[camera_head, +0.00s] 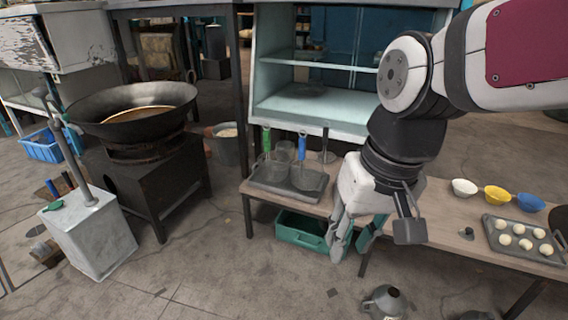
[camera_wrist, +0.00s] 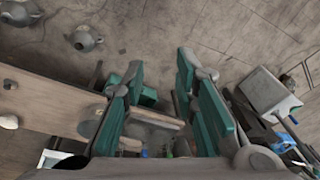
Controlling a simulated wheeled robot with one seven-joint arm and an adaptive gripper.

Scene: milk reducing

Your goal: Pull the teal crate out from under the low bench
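The teal crate (camera_head: 296,229) is on the floor under the left part of the low wooden bench (camera_head: 440,212), its near side showing past the bench's front edge. My gripper (camera_head: 354,246) is open and points down in front of the bench, just right of the crate in the head view, covering its right end. In the wrist view the open fingers (camera_wrist: 161,68) have teal pads. Part of the crate (camera_wrist: 148,97) shows between them, nearer the left finger, which hides some of it. I see nothing held. I cannot tell whether a finger touches the crate.
On the bench stand a tray with glass jars (camera_head: 288,184), several bowls (camera_head: 497,194) and a tray of dough balls (camera_head: 520,240). A grey kettle-like vessel (camera_head: 386,301) is on the floor in front. A wok stove (camera_head: 150,185) and grey canister (camera_head: 90,235) stand left. Floor before the crate is clear.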

